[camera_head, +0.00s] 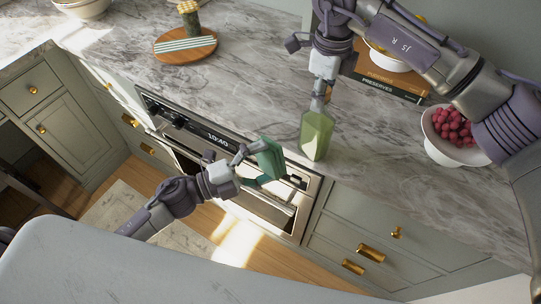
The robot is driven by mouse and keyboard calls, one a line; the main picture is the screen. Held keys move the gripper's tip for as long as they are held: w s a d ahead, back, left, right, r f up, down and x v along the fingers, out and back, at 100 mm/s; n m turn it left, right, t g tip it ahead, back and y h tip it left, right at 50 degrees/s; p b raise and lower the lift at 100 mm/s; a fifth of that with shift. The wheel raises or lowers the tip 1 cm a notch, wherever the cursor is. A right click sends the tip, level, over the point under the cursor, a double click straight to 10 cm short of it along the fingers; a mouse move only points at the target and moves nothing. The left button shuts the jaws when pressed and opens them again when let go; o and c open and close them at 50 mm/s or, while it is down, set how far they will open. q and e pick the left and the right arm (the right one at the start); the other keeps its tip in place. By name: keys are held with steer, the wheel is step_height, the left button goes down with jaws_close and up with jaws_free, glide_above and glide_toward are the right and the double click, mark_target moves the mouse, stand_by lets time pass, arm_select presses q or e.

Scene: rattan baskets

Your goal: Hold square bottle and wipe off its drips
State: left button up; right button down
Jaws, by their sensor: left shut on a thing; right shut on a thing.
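The square bottle (317,136) is pale green and stands roughly upright over the counter's front edge. I cannot tell whether its base touches the counter. My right gripper (320,103) comes down from above and is shut on its top, hiding the neck. My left gripper (258,153) is shut on a dark green cloth (271,158) just left of the bottle, in front of the oven. A small gap shows between the cloth and the bottle. No drips can be made out at this size.
The marble counter (250,85) has clear room left of the bottle. A round wooden board (185,54) with a striped cloth and a jar lies further left. A white bowl of red berries (440,148) stands at right, near books (385,82). The oven (260,207) is below.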

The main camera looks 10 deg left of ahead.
stand_by(0.3)
steer(key=c, duration=0.8)
jaws_free()
step_height(320, 180, up, 12)
